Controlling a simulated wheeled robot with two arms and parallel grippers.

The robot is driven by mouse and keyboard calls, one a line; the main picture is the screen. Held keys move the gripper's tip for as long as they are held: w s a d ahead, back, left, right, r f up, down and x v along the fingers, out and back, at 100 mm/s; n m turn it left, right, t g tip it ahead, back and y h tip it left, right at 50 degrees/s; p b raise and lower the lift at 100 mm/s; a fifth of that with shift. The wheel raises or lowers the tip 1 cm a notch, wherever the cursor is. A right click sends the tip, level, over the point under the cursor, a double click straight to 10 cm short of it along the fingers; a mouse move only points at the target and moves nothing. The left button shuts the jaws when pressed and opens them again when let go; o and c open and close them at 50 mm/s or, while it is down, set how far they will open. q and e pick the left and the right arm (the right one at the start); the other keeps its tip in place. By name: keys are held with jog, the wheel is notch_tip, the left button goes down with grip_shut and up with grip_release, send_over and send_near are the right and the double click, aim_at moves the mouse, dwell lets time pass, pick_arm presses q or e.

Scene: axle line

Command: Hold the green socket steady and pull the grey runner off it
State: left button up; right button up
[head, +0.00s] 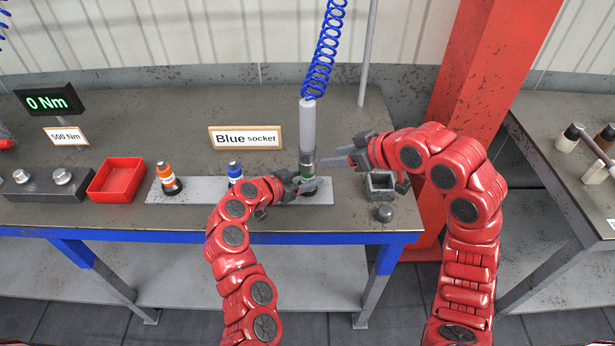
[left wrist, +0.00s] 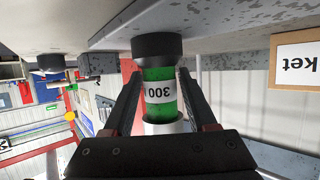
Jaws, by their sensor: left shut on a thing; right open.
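The green socket (head: 309,186) stands upright on the right end of a grey rack strip on the bench. In the left wrist view the socket (left wrist: 160,92) shows a green band, a white "300" label and a black end. My left gripper (head: 297,187) is shut on it, with a finger on either side (left wrist: 165,103). The grey runner (head: 307,127) hangs upright from a blue coiled hose, its dark lower end on top of the socket. My right gripper (head: 335,160) is open, its fingers pointing left at the runner's lower end; whether they touch it I cannot tell.
On the strip (head: 210,188) stand a blue socket (head: 235,173) and an orange socket (head: 168,178). A "Blue socket" sign (head: 245,139) stands behind. A red tray (head: 117,180) lies left. A red pillar (head: 490,80) rises behind my right arm.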

pick_arm(q)
grip_shut()
jog(key=o, duration=1.3)
grip_release()
jog(key=shift+a, duration=0.1)
